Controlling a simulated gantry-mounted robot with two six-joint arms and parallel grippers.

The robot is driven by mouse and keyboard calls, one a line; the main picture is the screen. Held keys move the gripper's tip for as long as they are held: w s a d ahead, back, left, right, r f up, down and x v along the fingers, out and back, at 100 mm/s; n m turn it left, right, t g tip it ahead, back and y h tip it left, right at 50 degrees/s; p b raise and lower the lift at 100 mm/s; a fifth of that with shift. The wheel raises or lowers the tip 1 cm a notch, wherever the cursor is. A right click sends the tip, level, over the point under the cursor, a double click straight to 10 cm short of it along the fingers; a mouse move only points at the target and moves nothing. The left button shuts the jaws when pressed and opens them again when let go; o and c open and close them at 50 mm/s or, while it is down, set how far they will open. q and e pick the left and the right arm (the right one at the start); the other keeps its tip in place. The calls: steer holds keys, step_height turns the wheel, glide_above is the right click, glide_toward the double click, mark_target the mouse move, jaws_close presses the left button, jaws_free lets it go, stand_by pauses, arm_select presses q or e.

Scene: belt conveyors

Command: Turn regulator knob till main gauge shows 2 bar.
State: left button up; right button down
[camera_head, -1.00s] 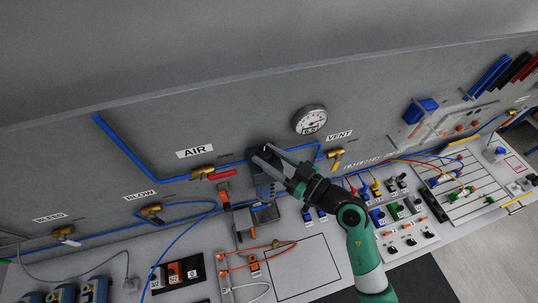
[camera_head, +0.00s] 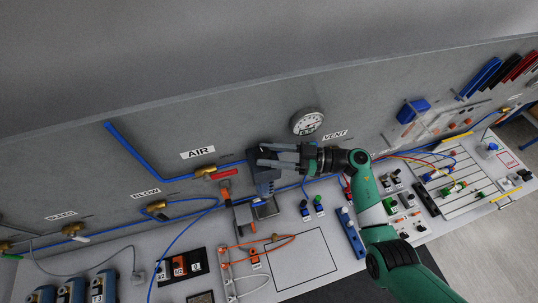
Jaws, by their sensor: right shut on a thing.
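The main gauge (camera_head: 307,121) is a round white dial on the grey wall; its needle reading is too small to tell. Below and left of it, the dark regulator (camera_head: 264,178) sits on the blue air line, between the AIR and VENT labels. My right gripper (camera_head: 266,156) reaches in from the right, its fingers lying nearly level across the top of the regulator. It is shut on the regulator knob, which the fingers mostly hide. My left gripper is not in view.
A brass valve with a red handle (camera_head: 212,172) is left of the regulator, under the AIR label (camera_head: 198,152). Blue hoses run along the wall. The bench below holds orange tubing (camera_head: 262,246), switches and several coloured connectors. An outlined rectangle (camera_head: 304,262) on the bench is clear.

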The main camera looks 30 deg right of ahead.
steer(key=shift+w+f+n+g+y+b, duration=0.1)
steer(key=shift+n+g+y+b, duration=0.6)
steer(key=shift+g, duration=0.4)
steer(key=shift+c, duration=1.7)
jaws_free()
